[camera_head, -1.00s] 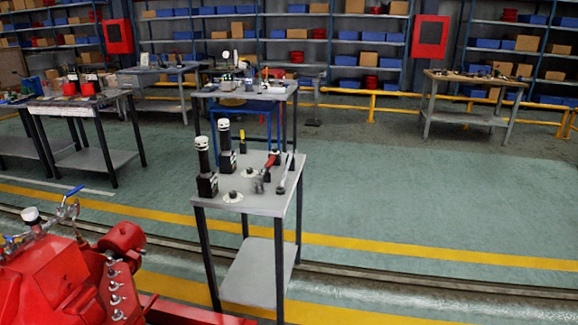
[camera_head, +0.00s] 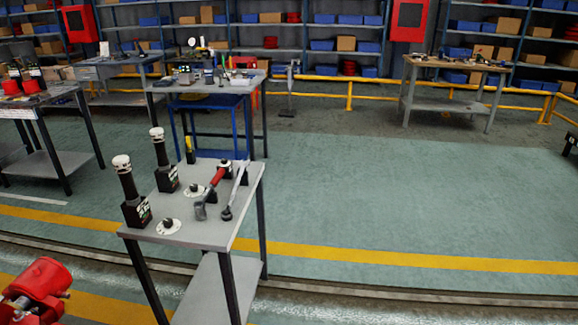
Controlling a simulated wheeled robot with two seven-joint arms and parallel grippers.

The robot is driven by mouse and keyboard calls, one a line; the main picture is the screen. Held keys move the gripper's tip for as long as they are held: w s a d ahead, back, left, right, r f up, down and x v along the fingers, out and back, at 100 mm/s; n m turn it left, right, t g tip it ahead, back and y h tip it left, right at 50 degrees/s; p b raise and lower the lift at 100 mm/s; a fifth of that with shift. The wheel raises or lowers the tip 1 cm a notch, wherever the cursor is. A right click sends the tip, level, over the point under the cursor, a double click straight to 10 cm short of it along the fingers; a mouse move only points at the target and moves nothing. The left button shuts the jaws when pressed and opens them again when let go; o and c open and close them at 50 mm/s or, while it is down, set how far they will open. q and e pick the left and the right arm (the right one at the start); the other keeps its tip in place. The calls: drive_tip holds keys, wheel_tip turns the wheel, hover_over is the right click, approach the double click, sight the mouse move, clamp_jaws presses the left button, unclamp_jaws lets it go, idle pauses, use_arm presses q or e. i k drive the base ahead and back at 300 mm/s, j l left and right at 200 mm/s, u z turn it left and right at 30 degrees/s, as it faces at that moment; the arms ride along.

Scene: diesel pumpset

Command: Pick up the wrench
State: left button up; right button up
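A long grey tool that looks like the wrench (camera_head: 236,193) lies near the right edge of a small grey table (camera_head: 203,231). Its thicker dark end points toward the front of the table. A red-handled hammer (camera_head: 213,184) lies just to its left, with its grey head toward the front. Neither of my grippers is in view.
Two black bottle-like devices with white tops, the nearer one (camera_head: 131,195) and the farther one (camera_head: 162,160), stand on the table's left side. Round white-based pieces (camera_head: 168,226) sit between. A red machine (camera_head: 38,288) is at lower left. Floor (camera_head: 400,210) to the right is clear.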

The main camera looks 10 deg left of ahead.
sight(237, 184)
drive_tip(key=i+l, duration=0.1)
drive_tip(key=i, duration=1.25)
drive_tip(key=i+l+u, duration=0.15)
drive_tip(key=i+u, duration=0.3)
drive_tip(key=i+l+u, duration=0.25)
drive_tip(key=u, duration=0.2)
drive_tip(key=i+l+u, duration=0.15)
drive_tip(key=u, duration=0.25)
drive_tip(key=i+l+u, duration=0.15)
drive_tip(key=l+u, duration=0.25)
drive_tip(key=i+l+u, duration=0.15)
drive_tip(key=u, duration=0.25)
drive_tip(key=l+u, duration=1.05)
drive_tip(key=l, duration=0.25)
